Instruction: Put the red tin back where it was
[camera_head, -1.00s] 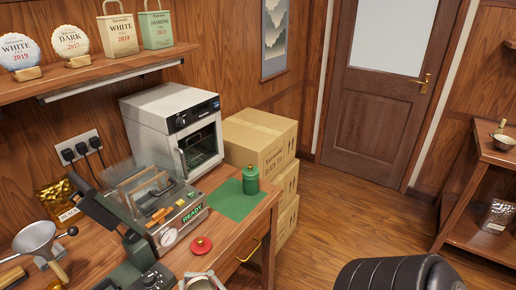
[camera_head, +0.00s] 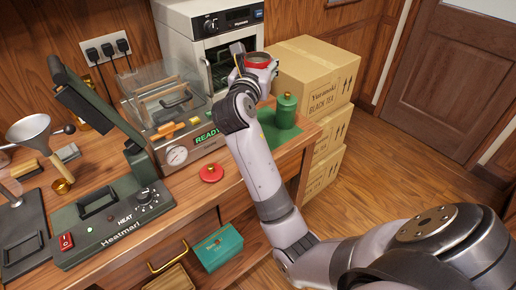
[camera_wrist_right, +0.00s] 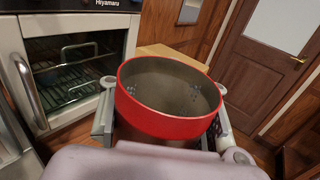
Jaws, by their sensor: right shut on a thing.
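The red tin (camera_head: 257,58) is held up in my right gripper (camera_head: 256,66), in front of the white oven and above the bench. In the right wrist view the tin (camera_wrist_right: 165,122) stands between the two fingers (camera_wrist_right: 163,130), roughly upright, with its mouth open and no lid on. Its inside looks dark and grey, with nothing clear in it. A red lid with a small knob (camera_head: 211,173) lies on the bench near the front edge. A green lidded tin (camera_head: 286,110) stands on a green mat (camera_head: 272,139). My left gripper is not in view.
The white oven (camera_head: 183,29) has its glazed front beside the tin. Stacked cartons (camera_head: 312,75) stand right of the bench. A sealer (camera_head: 110,215), a glass-lidded machine (camera_head: 180,150) and a funnel (camera_head: 35,132) crowd the bench's left. A teal box (camera_head: 217,247) sits below the bench edge.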

